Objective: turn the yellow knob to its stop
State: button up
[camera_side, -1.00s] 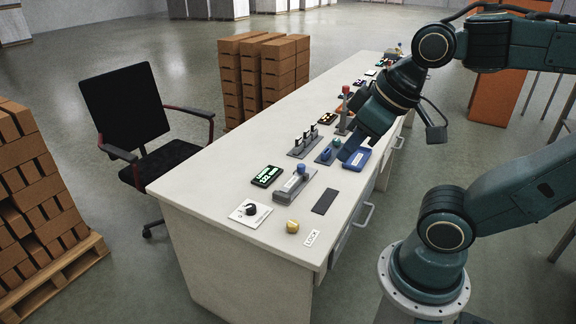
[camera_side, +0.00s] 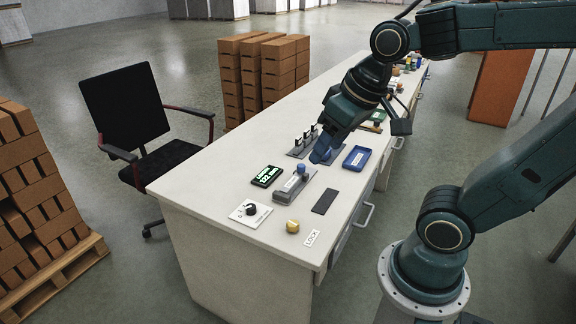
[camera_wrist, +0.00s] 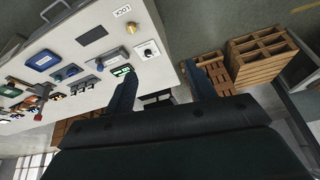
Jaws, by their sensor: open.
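The yellow knob (camera_side: 292,226) sits at the near end of the white desk, beside a small white label plate (camera_side: 312,238). It also shows small near the top of the wrist view (camera_wrist: 131,27). My gripper (camera_side: 322,154) hangs over the desk farther back, above the grey slider block (camera_side: 295,183) area, and is well apart from the knob. In the wrist view its two fingers (camera_wrist: 160,82) are spread with nothing between them. Which way the knob is turned is too small to tell.
A black dial on a white plate (camera_side: 250,211) stands left of the knob. A lit display (camera_side: 266,176), a dark flat pad (camera_side: 325,201) and a blue tray (camera_side: 357,158) lie farther back. A black chair (camera_side: 135,130) stands left of the desk.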

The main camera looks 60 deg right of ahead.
jog(key=w+d+f+m+g, duration=0.3)
jog(key=w+d+f+m, duration=0.2)
jog(key=w+f, duration=0.35)
jog(key=m+g, duration=0.2)
jog(key=m, duration=0.2)
send_over(293, 223)
notch_tip(293, 223, down, 12)
jog(key=f, duration=0.1)
jog(key=shift+r, duration=0.25)
jog(key=shift+f, duration=0.15)
jog(key=shift+f, duration=6.75)
jog(key=shift+c, duration=0.2)
jog(key=c, duration=0.9)
